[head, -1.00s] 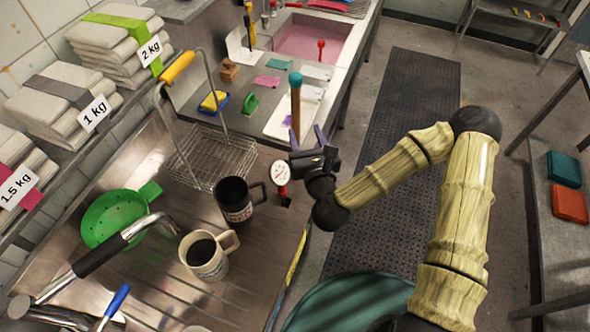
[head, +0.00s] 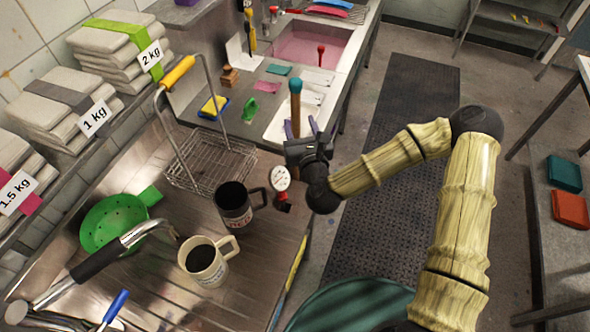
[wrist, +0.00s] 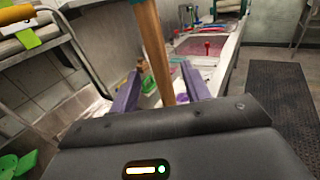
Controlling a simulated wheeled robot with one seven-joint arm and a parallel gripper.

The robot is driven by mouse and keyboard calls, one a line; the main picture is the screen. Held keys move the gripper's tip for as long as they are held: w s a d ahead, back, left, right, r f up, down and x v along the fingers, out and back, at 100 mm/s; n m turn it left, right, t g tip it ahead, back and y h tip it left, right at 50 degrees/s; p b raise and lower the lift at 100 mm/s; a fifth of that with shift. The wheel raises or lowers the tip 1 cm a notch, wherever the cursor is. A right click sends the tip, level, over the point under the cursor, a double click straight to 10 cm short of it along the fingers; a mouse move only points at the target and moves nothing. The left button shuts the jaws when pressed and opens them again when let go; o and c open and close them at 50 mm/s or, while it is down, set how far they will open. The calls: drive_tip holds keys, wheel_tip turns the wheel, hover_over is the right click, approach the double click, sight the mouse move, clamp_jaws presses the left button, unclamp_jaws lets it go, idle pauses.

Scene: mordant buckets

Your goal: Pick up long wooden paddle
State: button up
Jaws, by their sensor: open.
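The long wooden paddle (head: 295,105) stands roughly upright past the sink bench's near end, with a teal cap on its top end. In the wrist view its brown shaft (wrist: 155,50) runs down between the two purple fingers. My gripper (head: 300,127) is open, with a finger on each side of the shaft; it also shows in the wrist view (wrist: 160,88). I cannot tell whether either finger touches the wood. The paddle's lower end is hidden behind my gripper.
A dark floor mat (head: 400,110) lies to the right.

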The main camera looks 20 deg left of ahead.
sight(297, 115)
drive_tip(key=shift+w+a+r+p, duration=0.15)
drive_tip(key=shift+w+p, duration=0.15)
drive_tip(key=shift+p, duration=0.05)
drive_tip(key=p+x, duration=0.2)
drive_tip(key=x, duration=0.2)
drive_tip(key=shift+p, duration=0.4)
drive_tip(key=shift+w+a, duration=0.2)
drive_tip(key=shift+w, duration=0.05)
drive_tip(key=shift+f, duration=0.2)
clamp_jaws()
drive_tip(key=shift+r, duration=0.1)
